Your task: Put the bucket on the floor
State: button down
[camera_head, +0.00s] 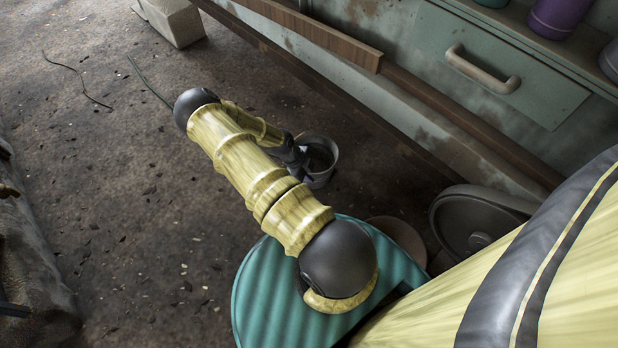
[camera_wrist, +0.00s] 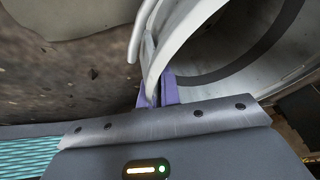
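The grey bucket (camera_head: 324,179) shows in the head view beyond my forearm, low over the dark floor (camera_head: 140,200). I cannot tell whether its base touches the floor. My gripper (camera_head: 301,160) is at the bucket's left side, partly hidden by my arm. In the wrist view the bucket (camera_wrist: 215,62) fills the upper right, with its pale rim and inner wall close up. The purple fingers of my gripper (camera_wrist: 158,92) sit on either side of the bucket's rim and appear shut on it.
A green workbench with a drawer (camera_head: 500,75) and a long low ledge run along the right. A dark round wheel-like part (camera_head: 475,222) stands right of the bucket. A pale block (camera_head: 170,20) and thin wires (camera_head: 80,80) lie farther off. The floor left of my arm is mostly clear.

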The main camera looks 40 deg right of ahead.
jog(key=c, duration=2)
grip_release()
jog(key=shift+f, duration=0.1)
jog(key=shift+c, duration=0.2)
jog(key=o, duration=0.4)
jog(key=shift+o, duration=0.2)
jog(key=p+v, duration=0.5)
jog(key=v, duration=0.7)
jog(key=shift+r+p, duration=0.2)
jog(key=shift+p, duration=0.2)
jog(key=shift+d, duration=0.1)
